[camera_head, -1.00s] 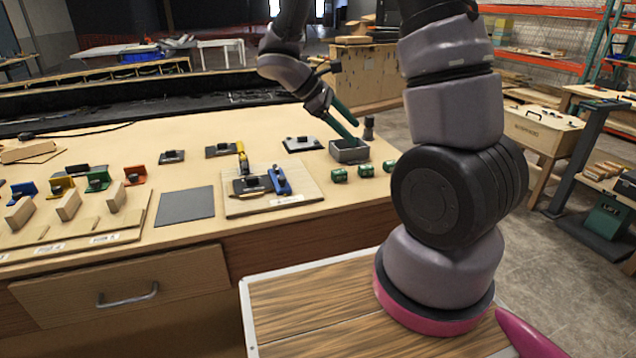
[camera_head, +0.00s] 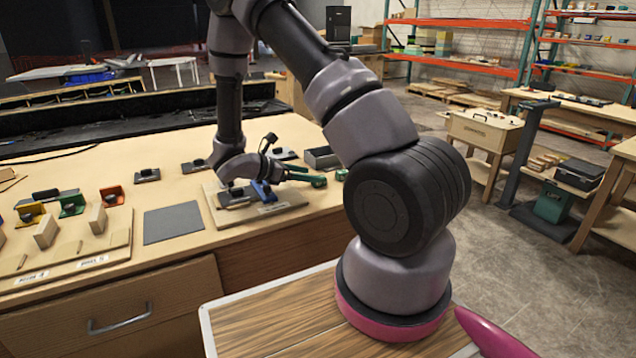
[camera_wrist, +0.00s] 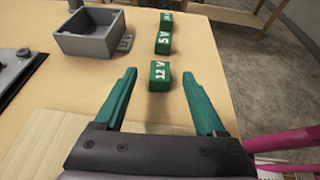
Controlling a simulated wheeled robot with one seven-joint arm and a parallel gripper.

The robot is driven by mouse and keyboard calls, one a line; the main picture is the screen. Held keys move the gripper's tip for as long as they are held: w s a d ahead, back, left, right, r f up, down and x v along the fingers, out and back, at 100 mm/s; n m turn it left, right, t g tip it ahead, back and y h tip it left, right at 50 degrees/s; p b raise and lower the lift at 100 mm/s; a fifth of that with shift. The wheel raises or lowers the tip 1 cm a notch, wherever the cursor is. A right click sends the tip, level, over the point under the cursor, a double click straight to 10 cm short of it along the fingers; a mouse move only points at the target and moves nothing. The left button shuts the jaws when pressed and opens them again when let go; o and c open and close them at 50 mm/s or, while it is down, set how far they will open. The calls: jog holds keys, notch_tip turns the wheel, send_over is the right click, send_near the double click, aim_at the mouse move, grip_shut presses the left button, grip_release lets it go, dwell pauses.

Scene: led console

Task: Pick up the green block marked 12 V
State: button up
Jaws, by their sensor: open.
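The green block marked 12 V (camera_wrist: 160,76) stands on the wooden table in the wrist view, its white lettering towards me. My gripper (camera_wrist: 159,80) is open, with its two green fingers pointing at this block. The block appears between the fingertips, with a gap on each side; I cannot tell how far ahead of them it is. Behind it, in line, stand a green block marked 5 V (camera_wrist: 163,43) and a third green block (camera_wrist: 167,19) whose label is too small to read. In the head view my gripper (camera_head: 318,180) is low over the table's right part.
A grey open tray (camera_wrist: 65,45) stands to the left of the blocks. A wooden board (camera_head: 280,211) with a blue part (camera_head: 264,190) lies under my wrist. A dark grey mat (camera_head: 172,223) lies left of the board. The table's right edge is close beyond the blocks.

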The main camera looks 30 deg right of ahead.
aim_at(323, 176)
jog(key=x, duration=0.5)
jog(key=shift+d, duration=0.1)
grip_shut()
jog(key=shift+r, duration=0.2)
